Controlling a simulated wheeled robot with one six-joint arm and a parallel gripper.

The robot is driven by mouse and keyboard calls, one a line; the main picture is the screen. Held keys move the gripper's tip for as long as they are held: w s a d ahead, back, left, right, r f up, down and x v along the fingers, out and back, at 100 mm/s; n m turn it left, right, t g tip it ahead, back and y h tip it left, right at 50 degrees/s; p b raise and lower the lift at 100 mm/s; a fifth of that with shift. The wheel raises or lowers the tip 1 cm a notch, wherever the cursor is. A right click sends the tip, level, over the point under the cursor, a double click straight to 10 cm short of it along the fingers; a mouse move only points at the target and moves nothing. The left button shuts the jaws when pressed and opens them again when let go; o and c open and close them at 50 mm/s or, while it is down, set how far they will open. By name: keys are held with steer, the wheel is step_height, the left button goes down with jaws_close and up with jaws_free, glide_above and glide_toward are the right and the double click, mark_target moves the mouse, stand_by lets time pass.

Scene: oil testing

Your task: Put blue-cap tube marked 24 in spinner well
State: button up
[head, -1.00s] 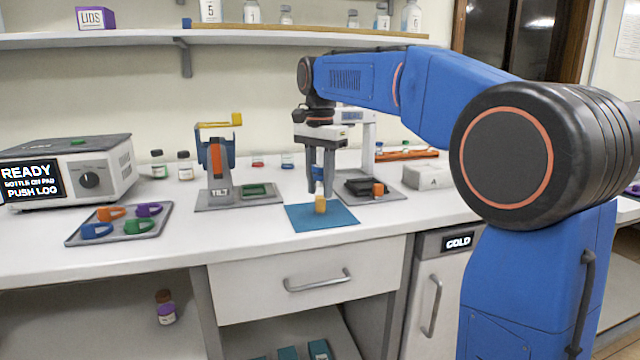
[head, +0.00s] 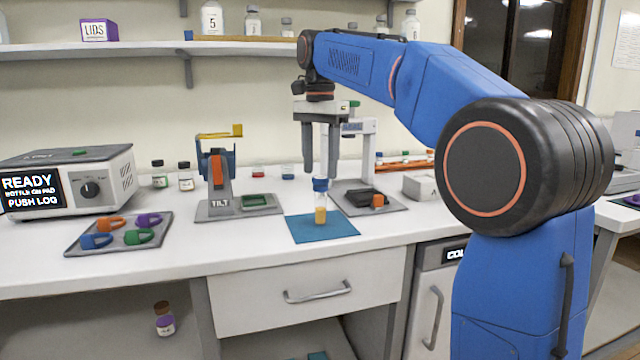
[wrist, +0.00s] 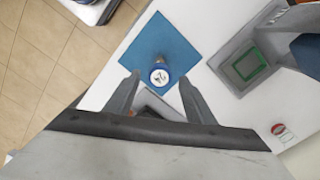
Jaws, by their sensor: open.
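A clear tube with a blue cap (head: 320,184) and yellowish contents stands upright on the blue mat (head: 340,229). In the wrist view the tube's cap (wrist: 159,76) has a white top with a dark mark, too small to read surely. My gripper (head: 320,170) is open and empty, its fingertips just above the cap. In the wrist view the two fingers (wrist: 159,79) lie on either side of the cap, apart from it. I cannot pick out the spinner well in these frames.
A tilt stand (head: 240,211) is left of the mat, and a grey-based device (head: 385,205) is close behind right. A tray of coloured clips (head: 75,245) and a READY box (head: 110,165) stand further left. The counter's front strip is clear.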

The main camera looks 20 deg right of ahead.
steer(key=shift+r, duration=2.1)
steer(key=shift+s, duration=0.1)
